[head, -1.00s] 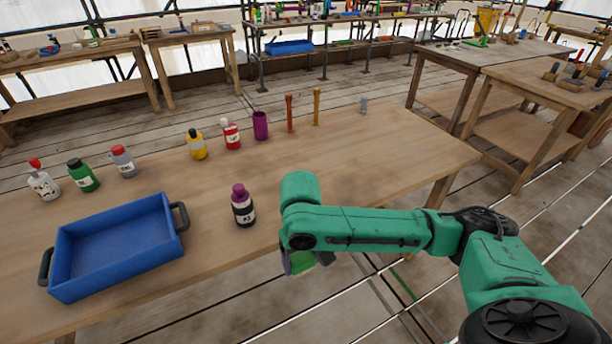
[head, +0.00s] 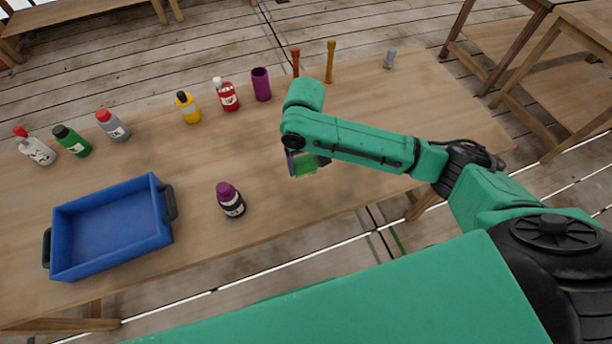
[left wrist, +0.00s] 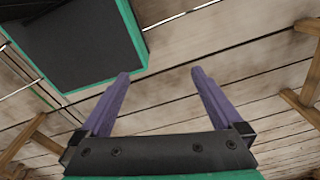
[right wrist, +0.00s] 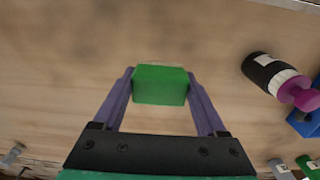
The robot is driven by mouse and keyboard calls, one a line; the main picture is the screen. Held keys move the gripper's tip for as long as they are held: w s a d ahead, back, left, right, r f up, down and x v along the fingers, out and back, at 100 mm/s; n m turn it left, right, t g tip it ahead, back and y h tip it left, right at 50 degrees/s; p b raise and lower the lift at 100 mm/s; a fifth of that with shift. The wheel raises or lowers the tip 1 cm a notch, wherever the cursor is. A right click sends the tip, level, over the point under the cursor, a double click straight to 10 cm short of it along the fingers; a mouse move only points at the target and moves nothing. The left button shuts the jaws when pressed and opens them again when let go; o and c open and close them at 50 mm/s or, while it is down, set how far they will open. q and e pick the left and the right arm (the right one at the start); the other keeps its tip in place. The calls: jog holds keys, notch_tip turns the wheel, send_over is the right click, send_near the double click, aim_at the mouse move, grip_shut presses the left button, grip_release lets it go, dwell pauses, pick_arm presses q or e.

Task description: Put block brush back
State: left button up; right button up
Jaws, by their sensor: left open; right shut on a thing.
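The block brush, a green block with a pale far edge, is held between the purple fingers of my right gripper (right wrist: 160,82). The brush shows clearly in the right wrist view (right wrist: 160,88) and partly in the head view (head: 306,164), where my arm hides some of it. My right gripper is shut on it above the wooden table (head: 350,190), right of the purple-capped bottle (head: 231,200). I cannot tell its exact height. My left gripper (left wrist: 160,74) is open and empty over the plank floor in the left wrist view.
A blue tray (head: 168,232) with dark handles stands at the table's left. Several bottles stand along the back, with a purple cup (head: 261,84), an orange-brown stick (head: 295,62), a yellow-brown stick (head: 330,61) and a small grey object (head: 389,58). The table's right part is mostly clear.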

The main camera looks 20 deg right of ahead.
aim_at(305, 160)
notch_tip(305, 160, down, 8)
jog(key=shift+w+d+f, duration=0.1)
jog(key=shift+w+f, duration=0.05)
pick_arm(q)
jog(key=shift+w+d+r, duration=0.15)
jog(key=shift+w+d, duration=0.1)
jog(key=shift+w, duration=0.2)
jog(key=shift+w+d+r, duration=0.15)
jog(key=shift+w+d, duration=0.05)
jog(key=shift+w, duration=0.2)
pick_arm(e)
jog(key=shift+f, duration=0.1)
jog(key=o, duration=1.1)
jog(key=shift+f, duration=0.15)
notch_tip(305, 160, up, 12)
jog(key=shift+r+b, duration=0.2)
jog(key=shift+b, duration=0.3)
pick_arm(q)
jog(key=shift+s+a+f, duration=0.1)
jog(key=shift+s+f, duration=0.05)
jog(key=shift+f, duration=0.5)
